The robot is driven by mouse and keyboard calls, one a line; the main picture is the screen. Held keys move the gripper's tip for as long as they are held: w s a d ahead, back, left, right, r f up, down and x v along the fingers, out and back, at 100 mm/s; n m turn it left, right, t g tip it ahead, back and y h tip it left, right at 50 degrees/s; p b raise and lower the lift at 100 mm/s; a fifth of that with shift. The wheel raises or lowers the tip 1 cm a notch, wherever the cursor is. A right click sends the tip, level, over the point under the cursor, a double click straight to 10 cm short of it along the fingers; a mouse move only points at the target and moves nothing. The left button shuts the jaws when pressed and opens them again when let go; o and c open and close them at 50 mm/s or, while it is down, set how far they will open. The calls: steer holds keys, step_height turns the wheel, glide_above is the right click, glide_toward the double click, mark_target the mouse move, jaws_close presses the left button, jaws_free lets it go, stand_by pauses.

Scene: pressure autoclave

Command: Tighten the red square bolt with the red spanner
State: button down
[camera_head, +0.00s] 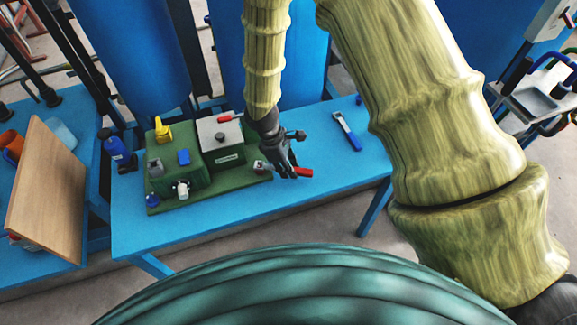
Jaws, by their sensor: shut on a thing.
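My gripper (287,172) hangs over the blue table just right of the green machine. It is shut on a red tool, which I take for the red spanner (304,172). Its red end sticks out to the right of the fingers, and the rest is hidden by them. The green autoclave unit (182,176) with a grey box-shaped part (221,143) stands on a green base at the table's left. A small grey and reddish fitting (260,167) sits at the base's right edge, close left of my fingers. I cannot make out the red square bolt clearly, nor whether the spanner touches it.
A spanner with a blue handle (349,134) lies on the blue table (225,220) to the right. A red lever (230,117) tops the grey part. A blue bottle (117,150) stands at the left. A wooden board (47,190) leans on another table. The table's front is clear.

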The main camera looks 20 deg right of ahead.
steer(key=shift+f+b, duration=0.4)
steer(key=shift+f, duration=0.4)
steer(key=c, duration=1.2)
jaws_free()
steer(key=v, duration=1.2)
steer(key=shift+d, duration=0.1)
